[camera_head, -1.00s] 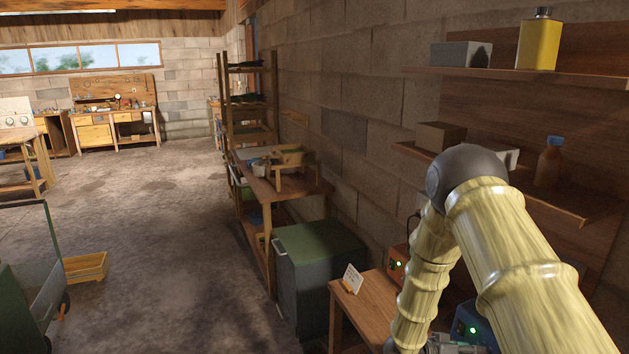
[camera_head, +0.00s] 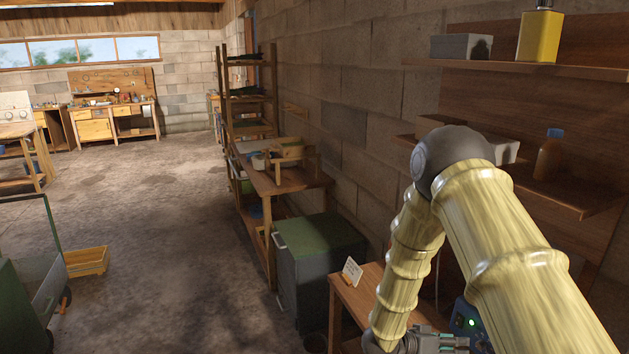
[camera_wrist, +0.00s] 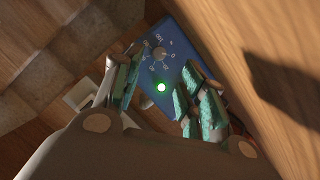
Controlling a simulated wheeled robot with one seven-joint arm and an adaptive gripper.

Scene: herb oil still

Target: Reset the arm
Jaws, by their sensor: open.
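My gripper (camera_wrist: 160,98) is open, with its green-padded fingers spread apart and nothing between them. In the wrist view, a blue box (camera_wrist: 170,50) with a dial and a lit green lamp lies beyond the fingertips; I cannot tell how far. In the head view my gripper (camera_head: 445,343) is at the bottom edge, partly cut off, close to the same blue box (camera_head: 467,322). My bent arm hides much of the wooden bench (camera_head: 352,297) there.
A grey cabinet with a green top (camera_head: 318,250) stands left of the bench, and a white card (camera_head: 352,271) stands on the bench. Wall shelves (camera_head: 560,68) holding a yellow can (camera_head: 539,36) and a brown bottle (camera_head: 548,158) are at the right. The floor (camera_head: 165,230) at left is mostly open.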

